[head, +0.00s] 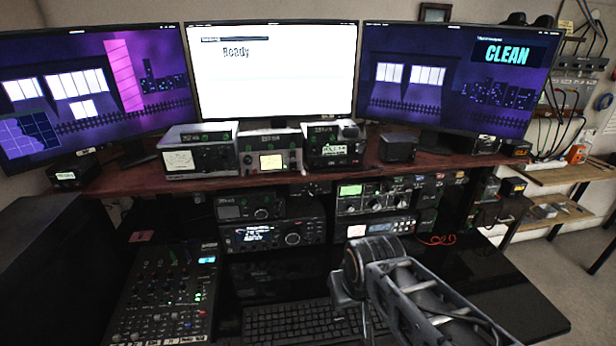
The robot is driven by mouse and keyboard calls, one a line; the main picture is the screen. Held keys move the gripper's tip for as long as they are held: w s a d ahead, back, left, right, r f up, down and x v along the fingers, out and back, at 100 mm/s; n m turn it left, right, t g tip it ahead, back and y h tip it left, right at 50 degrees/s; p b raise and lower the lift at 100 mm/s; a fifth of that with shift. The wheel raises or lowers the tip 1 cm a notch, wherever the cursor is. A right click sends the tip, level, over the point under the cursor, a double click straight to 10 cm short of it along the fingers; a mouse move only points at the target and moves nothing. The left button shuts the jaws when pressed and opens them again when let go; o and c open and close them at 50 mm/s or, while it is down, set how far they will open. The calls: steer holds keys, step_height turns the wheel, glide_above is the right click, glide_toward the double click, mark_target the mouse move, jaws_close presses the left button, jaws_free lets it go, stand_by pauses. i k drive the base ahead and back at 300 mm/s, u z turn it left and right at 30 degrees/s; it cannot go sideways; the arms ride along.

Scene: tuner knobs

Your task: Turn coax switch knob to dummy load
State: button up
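Several radio boxes with knobs stand in the rack, but their labels are too small to read. I cannot tell for certain which one is the coax switch. A small dark box (310,188) sits under the wooden shelf near the middle, apparently with a round knob; its pointer position is not readable. My arm reaches in from the lower right, with a joint in front of the desk. No gripper fingers can be made out in the head view.
A wooden shelf (130,179) carries meters and small boxes below three monitors. Under it stand a radio (272,236) and a tuner with a green display (351,190). A mixer (165,290) and keyboard (290,322) lie in front. The desk's right side (500,290) is bare.

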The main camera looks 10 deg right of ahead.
mark_target(311, 194)
steer(key=k, duration=0.95)
steer(key=u, duration=1.4)
steer(key=i, duration=0.95)
steer(key=z, duration=0.8)
steer(key=i, duration=0.4)
